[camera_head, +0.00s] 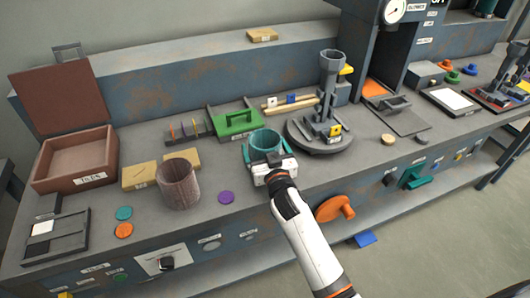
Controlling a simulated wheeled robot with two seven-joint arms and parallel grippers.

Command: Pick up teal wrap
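The teal wrap (265,142) is an open ring-shaped sleeve standing upright on the bench, in front of the green tray. My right gripper (267,150) reaches in from the lower right, low over the bench at the near side of the wrap. The near lower part of the wrap is hidden by the gripper body. My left gripper is not in view.
A brown cylinder (178,186) and a purple disc (226,197) stand to the left. The green tray (234,122) is just behind. A round stand with a grey post (329,90) is close on the right. The bench front edge is near.

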